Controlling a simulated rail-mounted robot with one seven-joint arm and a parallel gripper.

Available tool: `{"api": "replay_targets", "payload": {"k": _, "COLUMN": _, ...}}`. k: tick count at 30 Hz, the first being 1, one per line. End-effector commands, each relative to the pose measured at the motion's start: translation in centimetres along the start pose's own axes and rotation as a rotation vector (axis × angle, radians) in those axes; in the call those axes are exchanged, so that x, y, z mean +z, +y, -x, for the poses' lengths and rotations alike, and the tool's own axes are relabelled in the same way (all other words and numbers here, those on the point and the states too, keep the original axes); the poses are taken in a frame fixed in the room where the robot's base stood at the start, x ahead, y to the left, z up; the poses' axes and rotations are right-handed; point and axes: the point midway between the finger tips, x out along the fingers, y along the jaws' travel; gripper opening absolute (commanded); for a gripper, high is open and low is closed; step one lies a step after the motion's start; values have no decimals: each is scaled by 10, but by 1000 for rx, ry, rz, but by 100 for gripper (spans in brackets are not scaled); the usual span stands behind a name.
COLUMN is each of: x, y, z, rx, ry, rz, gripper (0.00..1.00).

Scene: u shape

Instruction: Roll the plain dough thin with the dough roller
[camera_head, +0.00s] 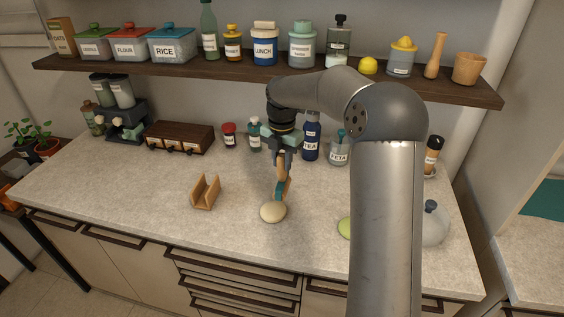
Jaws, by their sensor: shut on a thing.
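The plain dough (272,212) is a pale, round, domed lump on the countertop, near the middle of the head view. My gripper (284,158) points down above it and is shut on the dough roller (282,178), a light wooden piece with blue parts. The roller hangs roughly upright, and its lower end is at the dough's upper edge in the picture. I cannot tell whether it touches the dough. The gripper partly covers the roller's upper end.
A wooden cradle (205,192) stands empty left of the dough. A green item (345,228) is partly hidden behind my arm. Jars, a wooden drawer box (180,138) and a dispenser (124,120) line the back. A loaded shelf (240,72) hangs above. The counter's left front is clear.

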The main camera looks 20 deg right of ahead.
Motion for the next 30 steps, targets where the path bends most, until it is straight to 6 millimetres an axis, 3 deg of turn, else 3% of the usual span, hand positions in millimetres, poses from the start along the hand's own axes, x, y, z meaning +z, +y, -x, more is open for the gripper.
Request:
{"api": "replay_targets", "payload": {"k": 14, "x": 0, "y": 0, "z": -4, "rx": 1, "ry": 0, "rz": 0, "gripper": 8}}
{"api": "replay_targets", "payload": {"k": 30, "x": -1, "y": 0, "z": -57, "rx": 0, "ry": 1, "rz": 0, "gripper": 8}}
